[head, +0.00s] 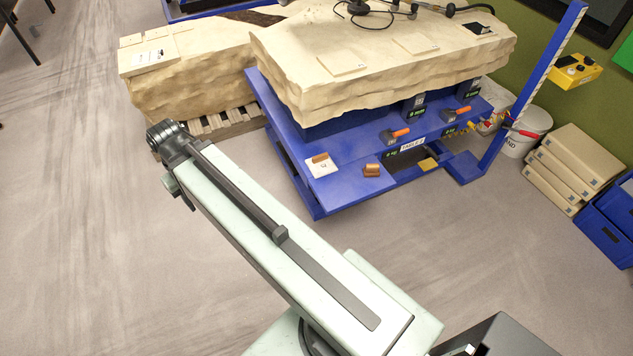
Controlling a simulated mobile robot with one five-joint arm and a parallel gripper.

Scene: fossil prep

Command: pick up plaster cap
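A large cream block (370,75), plaster-like in look, rests on the blue table frame (335,185). A thin pale slab (342,66) lies flat on its top at the left, and another pale slab (416,44) lies further right. Either may be the plaster cap; I cannot tell which piece is meant. My pale green arm reaches from the bottom right to the upper left and ends in a dark joint over the floor, left of the table. My gripper's fingers cannot be made out, and nothing held is visible.
A second cream block (190,85) sits on a wooden pallet (217,122). The left floor is open.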

